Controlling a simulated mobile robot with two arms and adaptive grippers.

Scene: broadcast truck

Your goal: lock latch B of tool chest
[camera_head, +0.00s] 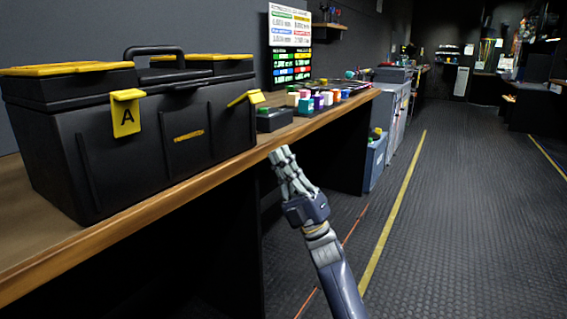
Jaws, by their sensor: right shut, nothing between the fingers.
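A black tool chest (155,137) with yellow lid panels and a black top handle stands on the wooden bench at the left. Yellow latch A (126,113) hangs down flat against the chest front, with its letter showing. A second yellow latch (246,98) at the chest's right end sticks outward from the front; no letter is readable on it. My right gripper (280,155) is shut and empty by the bench's front edge, below and to the right of that second latch, apart from it. My left gripper is not in view.
The wooden bench (110,232) runs along the left wall. A black tray (274,118) and several small coloured bottles stand right of the chest. Grey cabinets stand farther along. The floor (450,230) at the right is clear.

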